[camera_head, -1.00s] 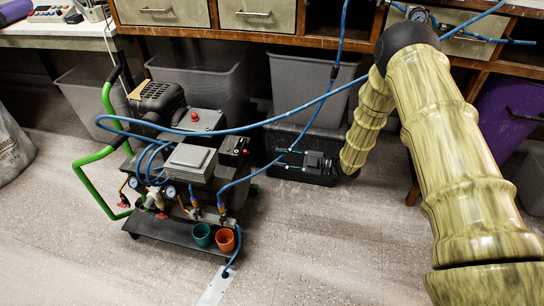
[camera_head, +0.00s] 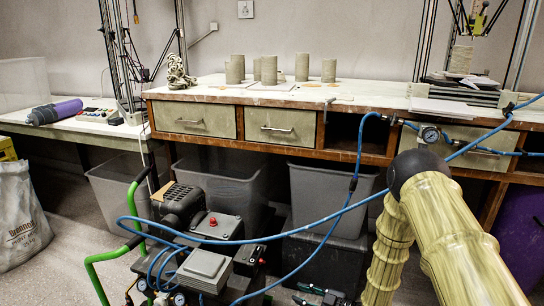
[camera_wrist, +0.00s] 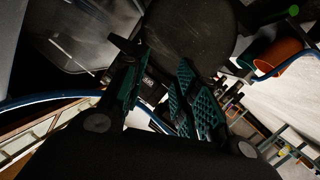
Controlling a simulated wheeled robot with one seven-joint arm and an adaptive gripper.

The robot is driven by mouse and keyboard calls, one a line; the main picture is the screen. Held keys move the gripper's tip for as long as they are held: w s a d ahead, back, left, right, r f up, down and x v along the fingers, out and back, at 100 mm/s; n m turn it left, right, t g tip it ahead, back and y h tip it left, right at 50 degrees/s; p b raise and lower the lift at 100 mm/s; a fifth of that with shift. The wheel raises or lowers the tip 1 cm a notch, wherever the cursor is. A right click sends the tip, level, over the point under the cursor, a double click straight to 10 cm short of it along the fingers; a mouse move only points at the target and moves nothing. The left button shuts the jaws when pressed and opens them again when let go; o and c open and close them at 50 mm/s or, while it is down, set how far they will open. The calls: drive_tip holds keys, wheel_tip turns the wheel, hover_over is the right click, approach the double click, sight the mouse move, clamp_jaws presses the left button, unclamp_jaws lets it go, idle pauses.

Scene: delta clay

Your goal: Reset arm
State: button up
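My gripper (camera_head: 325,293) shows at the bottom edge of the head view, partly cut off, below my arm's bent elbow. It hangs low in front of the grey bins, to the right of the compressor cart. In the wrist view my gripper (camera_wrist: 158,72) has its two green-padded fingers apart. I see nothing held between them. A dark rounded shape lies beyond the fingertips.
The compressor cart (camera_head: 205,265) with green handles and blue hoses stands left of my arm. A workbench (camera_head: 380,105) with drawers and clay cylinders (camera_head: 269,70) runs behind. An orange cup (camera_wrist: 279,55) shows in the wrist view. Grey bins (camera_head: 325,200) sit beneath the bench.

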drive_tip(key=s+d+f+m+g+h, duration=0.1)
drive_tip(key=s+d+f+m+h, duration=0.35)
drive_tip(key=s, duration=0.45)
drive_tip(key=s+d+f+m+g+h, duration=0.1)
drive_tip(key=s+f+m+h, duration=0.4)
drive_tip(key=s+f, duration=0.4)
drive_tip(key=s+d+m+g+h, duration=0.2)
drive_tip(key=s+d+m+g, duration=0.1)
drive_tip(key=s, duration=0.9)
drive_tip(key=s+d+m+g+h, duration=0.1)
drive_tip(key=s+d+m+g, duration=0.25)
drive_tip(key=s, duration=0.95)
wheel_tip(320, 180, up, 39)
drive_tip(key=p, duration=3.8)
drive_tip(key=shift+s+a, duration=0.2)
drive_tip(key=shift+a, duration=0.05)
